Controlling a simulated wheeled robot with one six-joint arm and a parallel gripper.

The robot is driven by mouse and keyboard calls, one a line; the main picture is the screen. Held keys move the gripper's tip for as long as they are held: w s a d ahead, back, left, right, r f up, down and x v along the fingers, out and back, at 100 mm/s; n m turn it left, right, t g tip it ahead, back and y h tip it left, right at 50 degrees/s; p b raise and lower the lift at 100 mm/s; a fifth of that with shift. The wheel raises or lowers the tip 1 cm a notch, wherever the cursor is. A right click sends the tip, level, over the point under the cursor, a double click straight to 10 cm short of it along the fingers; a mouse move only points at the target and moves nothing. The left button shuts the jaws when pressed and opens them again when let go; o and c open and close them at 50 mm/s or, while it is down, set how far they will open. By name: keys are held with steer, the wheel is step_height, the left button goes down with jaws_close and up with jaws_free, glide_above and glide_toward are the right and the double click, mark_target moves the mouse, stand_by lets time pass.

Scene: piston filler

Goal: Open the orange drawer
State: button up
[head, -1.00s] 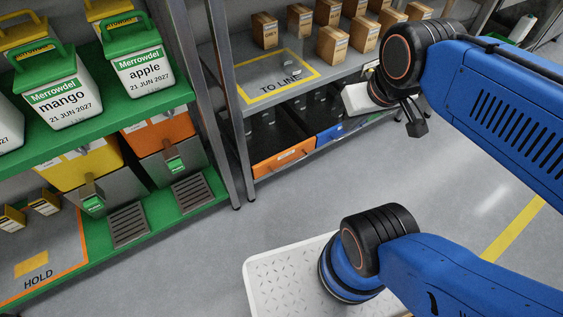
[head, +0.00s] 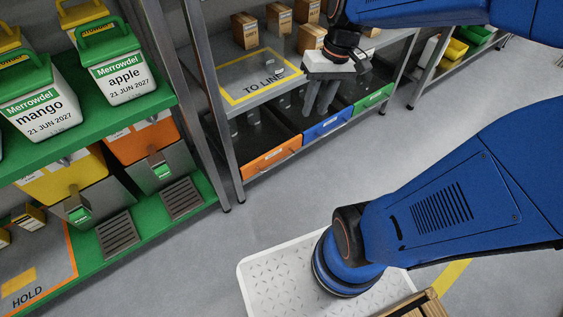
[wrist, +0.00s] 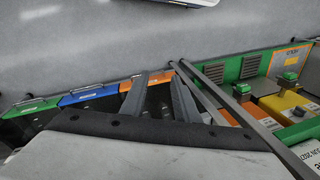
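The orange drawer (head: 271,162) is the leftmost of three on the lower level of the grey rack, its front roughly in line with the blue one. A thin handle runs along its front. In the wrist view, the orange drawer's front (wrist: 158,77) lies partly behind my fingers. My gripper (head: 315,112) hangs in front of the rack, above and right of the orange drawer in the head view, fingers pointing down. The fingers (wrist: 158,75) are apart with nothing between them. I see no contact with the handle.
The blue drawer (head: 327,124) and green drawer (head: 374,97) sit to the right. The shelf above (head: 250,78) carries small boxes. A rack upright (head: 215,150) stands just left. The floor (head: 290,200) in front is clear.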

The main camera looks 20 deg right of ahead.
steer(key=w+d+f+m+g+y, duration=0.15)
steer(key=w+d+f+y, duration=0.25)
steer(key=w+f, duration=0.5)
steer(key=w+d+f+m+g+y, duration=0.1)
steer(key=w+d+f+g+y, duration=0.15)
steer(key=w+f, duration=0.55)
steer(key=d+f+m+t+y, duration=0.2)
steer(key=d+f+y, duration=0.25)
steer(key=f, duration=0.85)
steer(key=m+t+y, duration=0.2)
steer(key=t, duration=0.1)
glide_toward(282, 161)
steer(key=x, duration=1)
steer(key=shift+w+f, duration=0.1)
steer(key=shift+f, duration=0.2)
jaws_close()
